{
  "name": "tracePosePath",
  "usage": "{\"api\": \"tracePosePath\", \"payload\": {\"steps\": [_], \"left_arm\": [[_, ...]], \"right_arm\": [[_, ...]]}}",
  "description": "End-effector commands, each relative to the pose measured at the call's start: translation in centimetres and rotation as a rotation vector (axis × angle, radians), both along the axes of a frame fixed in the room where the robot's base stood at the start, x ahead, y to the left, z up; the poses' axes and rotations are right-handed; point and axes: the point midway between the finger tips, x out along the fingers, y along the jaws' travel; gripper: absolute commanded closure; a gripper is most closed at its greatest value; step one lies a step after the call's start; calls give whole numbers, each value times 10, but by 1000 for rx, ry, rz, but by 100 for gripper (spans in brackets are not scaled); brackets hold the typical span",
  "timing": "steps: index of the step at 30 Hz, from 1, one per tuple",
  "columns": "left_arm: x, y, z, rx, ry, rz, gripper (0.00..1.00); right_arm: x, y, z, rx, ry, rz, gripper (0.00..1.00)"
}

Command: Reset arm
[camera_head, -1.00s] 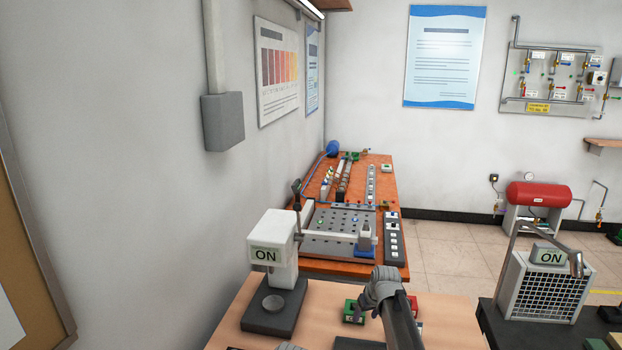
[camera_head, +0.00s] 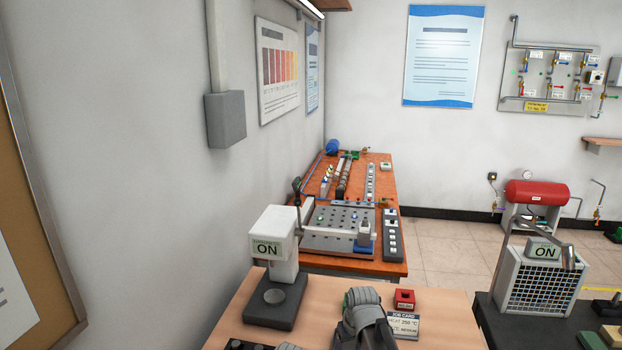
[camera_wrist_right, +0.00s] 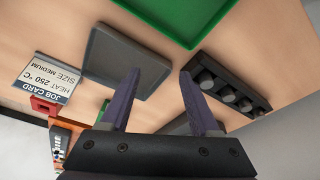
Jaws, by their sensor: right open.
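My right gripper (camera_head: 361,297) is above the front of the light wooden bench (camera_head: 445,306), its arm coming in from the bottom edge. In the right wrist view its two dark fingers (camera_wrist_right: 160,98) are apart with nothing between them. My left gripper cannot be made out in either view. The job card (camera_head: 403,325), reading 250 °C and size medium, stands right of my right gripper in the head view and also shows in the right wrist view (camera_wrist_right: 50,78).
A white heater (camera_head: 274,238) reading ON stands at left. A red block (camera_head: 404,299) is behind the card. The wrist view shows a grey pad (camera_wrist_right: 127,62), green tray (camera_wrist_right: 185,14) and black knobbed block (camera_wrist_right: 230,92). Another ON unit (camera_head: 545,285) is at right.

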Motion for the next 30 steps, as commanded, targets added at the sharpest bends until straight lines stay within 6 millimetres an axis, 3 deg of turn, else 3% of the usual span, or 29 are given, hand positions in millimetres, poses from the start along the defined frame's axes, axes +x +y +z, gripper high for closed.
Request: {"api": "tracePosePath", "payload": {"steps": [1, 4, 9, 12, 15, 18, 30], "left_arm": [[0, 0, 0, 0, 0, 0, 50], [0, 0, 0, 0, 0, 0, 50], [0, 0, 0, 0, 0, 0, 50], [0, 0, 0, 0, 0, 0, 50], [0, 0, 0, 0, 0, 0, 50], [0, 0, 0, 0, 0, 0, 50], [0, 0, 0, 0, 0, 0, 50]], "right_arm": [[-25, 9, -1, -11, 23, 9, 37], [-68, 22, -3, -37, 74, 19, 37], [-155, 39, -5, -106, 173, 34, 37], [-190, 42, -5, -143, 214, 35, 37], [-209, 43, -5, -166, 238, 34, 37], [-216, 43, -4, -176, 246, 32, 37], [-215, 43, -4, -177, 248, 31, 37]]}}
